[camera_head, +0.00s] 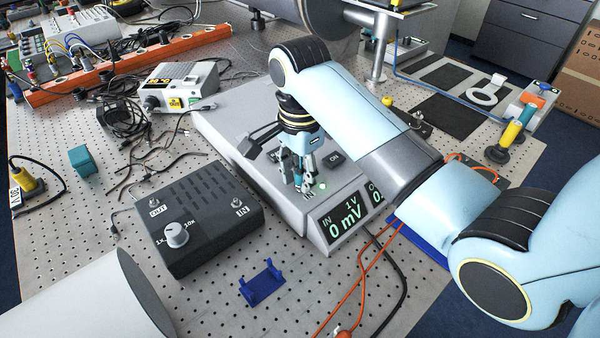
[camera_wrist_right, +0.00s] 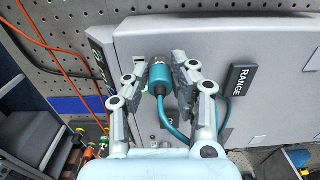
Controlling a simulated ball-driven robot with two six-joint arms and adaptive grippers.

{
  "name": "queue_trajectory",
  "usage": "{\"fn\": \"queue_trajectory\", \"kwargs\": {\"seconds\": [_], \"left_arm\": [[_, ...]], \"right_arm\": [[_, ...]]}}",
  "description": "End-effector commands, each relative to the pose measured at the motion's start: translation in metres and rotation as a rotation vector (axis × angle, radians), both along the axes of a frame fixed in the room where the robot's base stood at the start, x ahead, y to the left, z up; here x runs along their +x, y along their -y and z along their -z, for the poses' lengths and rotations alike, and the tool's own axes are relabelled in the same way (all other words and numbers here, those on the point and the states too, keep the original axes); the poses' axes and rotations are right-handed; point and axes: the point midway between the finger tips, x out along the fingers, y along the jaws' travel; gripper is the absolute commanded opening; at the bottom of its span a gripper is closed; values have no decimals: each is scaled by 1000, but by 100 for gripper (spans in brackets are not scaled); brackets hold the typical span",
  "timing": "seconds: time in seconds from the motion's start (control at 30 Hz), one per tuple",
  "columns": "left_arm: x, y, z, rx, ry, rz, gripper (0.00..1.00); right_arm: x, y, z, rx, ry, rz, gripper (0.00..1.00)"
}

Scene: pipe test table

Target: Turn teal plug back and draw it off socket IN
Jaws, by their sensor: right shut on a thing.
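The teal plug (camera_wrist_right: 160,78) is between the fingers of my right gripper (camera_wrist_right: 160,70), with its teal cable (camera_wrist_right: 172,125) bending away across the grey meter (camera_wrist_right: 215,35). In the head view my right gripper (camera_head: 304,186) points down over the front of the meter (camera_head: 235,130), beside its display (camera_head: 345,215), which reads IN, 1V, 0 mV. The fingers mostly hide the plug there. The socket beneath it is hidden, so I cannot tell how far the plug is seated. My left gripper is not in view.
A black box (camera_head: 195,215) with a knob and OUT and IN sockets stands left of the meter. A blue bracket (camera_head: 262,283) lies in front. Orange and black cables (camera_head: 372,270) run by the meter's front edge. A teal block (camera_head: 82,161) sits at the left among loose wires.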

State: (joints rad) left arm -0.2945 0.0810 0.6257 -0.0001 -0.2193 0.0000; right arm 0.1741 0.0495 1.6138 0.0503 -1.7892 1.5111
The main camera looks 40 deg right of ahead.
Motion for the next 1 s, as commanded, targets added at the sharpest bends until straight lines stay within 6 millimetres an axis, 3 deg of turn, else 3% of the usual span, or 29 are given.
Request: {"fn": "queue_trajectory", "kwargs": {"seconds": [0.2, 0.53, 0.8, 1.0], "left_arm": [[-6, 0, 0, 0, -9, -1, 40], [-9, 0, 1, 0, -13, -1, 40], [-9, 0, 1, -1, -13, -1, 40], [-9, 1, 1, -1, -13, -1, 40]], "right_arm": [[0, 0, 0, -1, 1, -255, 0], [0, 1, 0, -1, 1, -294, 0], [-1, 1, -1, -1, 1, -654, 0], [-1, 1, -1, -1, 1, -725, 0]]}}
